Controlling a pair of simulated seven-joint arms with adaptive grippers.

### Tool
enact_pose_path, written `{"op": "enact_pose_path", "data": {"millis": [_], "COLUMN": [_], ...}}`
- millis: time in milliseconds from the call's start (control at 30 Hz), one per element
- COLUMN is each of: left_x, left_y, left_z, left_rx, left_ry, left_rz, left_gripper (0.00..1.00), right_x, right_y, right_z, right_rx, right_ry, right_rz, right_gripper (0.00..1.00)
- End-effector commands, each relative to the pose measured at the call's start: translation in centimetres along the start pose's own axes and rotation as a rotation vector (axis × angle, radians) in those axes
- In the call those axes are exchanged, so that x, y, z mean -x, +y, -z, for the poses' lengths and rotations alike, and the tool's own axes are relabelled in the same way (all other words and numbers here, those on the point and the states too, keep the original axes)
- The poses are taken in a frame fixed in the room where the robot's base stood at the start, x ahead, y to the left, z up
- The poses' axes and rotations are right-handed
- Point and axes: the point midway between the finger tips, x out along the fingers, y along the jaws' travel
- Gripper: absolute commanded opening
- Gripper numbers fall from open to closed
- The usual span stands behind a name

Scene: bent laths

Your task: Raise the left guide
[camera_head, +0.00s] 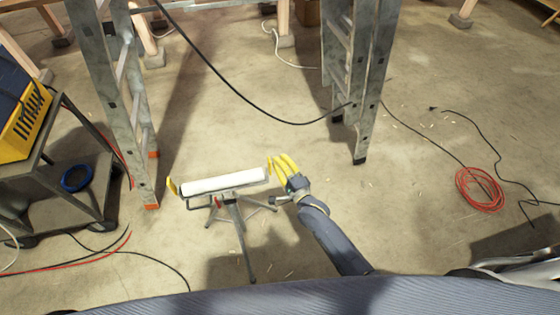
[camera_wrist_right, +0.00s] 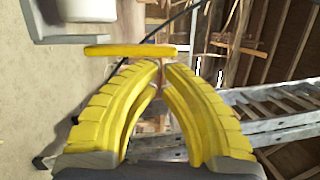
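A roller stand (camera_head: 235,222) stands on the floor with a white roller (camera_head: 222,182) across its top. A yellow left guide (camera_head: 172,187) stands up at the roller's left end. A yellow right guide (camera_head: 270,166) is at its right end. My right gripper (camera_head: 281,160) is beside the right guide, at the far end from the left guide. In the right wrist view the gripper's yellow fingers (camera_wrist_right: 162,65) curve together, tips nearly meeting, with nothing seen between them. A yellow guide bar (camera_wrist_right: 130,50) and the roller (camera_wrist_right: 87,10) show beyond the tips. My left gripper is not in view.
A metal ladder (camera_head: 125,100) stands behind the stand, another (camera_head: 355,70) to the right. A black cable (camera_head: 240,102) hangs between them. A cart (camera_head: 60,190) with a yellow-blue machine (camera_head: 25,115) is at left. A red cable coil (camera_head: 480,190) lies at right.

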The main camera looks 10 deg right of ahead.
Motion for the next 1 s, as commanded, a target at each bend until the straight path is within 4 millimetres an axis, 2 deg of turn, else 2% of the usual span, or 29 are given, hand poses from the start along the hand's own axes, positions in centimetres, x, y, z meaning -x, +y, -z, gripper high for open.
{"op": "enact_pose_path", "data": {"millis": [167, 333, 500, 700, 1000], "left_x": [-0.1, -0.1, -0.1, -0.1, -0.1], "left_y": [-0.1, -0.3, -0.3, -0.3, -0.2], "left_z": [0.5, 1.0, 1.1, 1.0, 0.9], "left_rx": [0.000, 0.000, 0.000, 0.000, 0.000], "left_ry": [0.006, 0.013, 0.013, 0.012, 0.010], "left_rz": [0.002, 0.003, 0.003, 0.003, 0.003], "left_gripper": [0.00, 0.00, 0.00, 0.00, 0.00], "right_x": [0.4, 1.2, 4.8, 8.0, 10.6], "right_y": [-0.1, -0.3, -0.3, -0.4, -0.5], "right_z": [1.5, 4.3, 3.9, 3.8, 3.8], "right_rx": [0.003, 0.005, 0.001, 0.000, 0.000], "right_ry": [0.000, 0.001, 0.000, 0.000, 0.001], "right_rz": [0.000, -0.002, -0.003, -0.001, 0.000], "right_gripper": [0.00, 0.00, 0.00, 0.00, 0.00]}}
